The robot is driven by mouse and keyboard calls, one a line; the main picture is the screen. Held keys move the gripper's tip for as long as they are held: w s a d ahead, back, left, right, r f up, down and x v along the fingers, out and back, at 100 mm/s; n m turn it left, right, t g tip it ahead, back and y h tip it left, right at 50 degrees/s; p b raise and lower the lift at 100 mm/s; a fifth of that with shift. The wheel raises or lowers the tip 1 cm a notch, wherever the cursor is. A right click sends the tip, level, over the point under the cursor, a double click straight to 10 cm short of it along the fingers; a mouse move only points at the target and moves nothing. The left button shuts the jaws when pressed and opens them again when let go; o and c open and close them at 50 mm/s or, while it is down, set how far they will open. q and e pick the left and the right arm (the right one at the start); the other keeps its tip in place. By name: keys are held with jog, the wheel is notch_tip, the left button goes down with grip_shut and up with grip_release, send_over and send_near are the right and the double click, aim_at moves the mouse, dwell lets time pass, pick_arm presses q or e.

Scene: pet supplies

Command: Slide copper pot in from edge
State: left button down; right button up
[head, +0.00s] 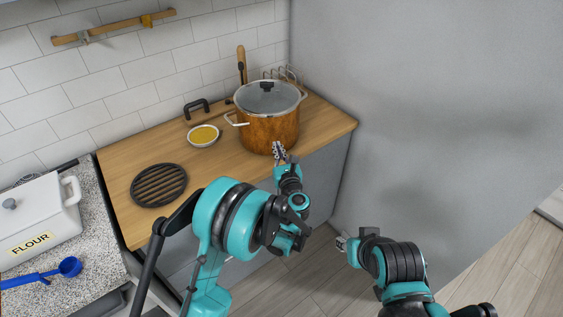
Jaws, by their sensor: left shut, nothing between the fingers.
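The copper pot (268,132) stands upright on the wooden counter (228,167), toward its right part. It has a lid with a dark knob and light side handles. My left gripper (279,148) is shut and empty, with its fingertips at the lower front of the pot; I cannot tell whether they touch it. The pot's base is partly hidden behind the gripper. My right gripper (341,243) is low over the floor to the right, away from the counter; its fingers are too small to read.
A bowl of yellow contents (203,136) stands left of the pot. A black round trivet (158,185) lies farther left on the counter. A wire rack (290,74) and a wooden-handled utensil (241,62) are behind the pot. A white flour box (40,222) stands at far left.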

aim_at(257, 134)
pick_arm(q)
jog(key=shift+x, duration=1.3)
jog(key=b+x, duration=0.1)
jog(key=x, duration=0.9)
jog(key=shift+w+a+b, duration=0.1)
jog(key=shift+w+b, duration=0.15)
jog(key=shift+b, duration=0.05)
jog(key=shift+s, duration=0.1)
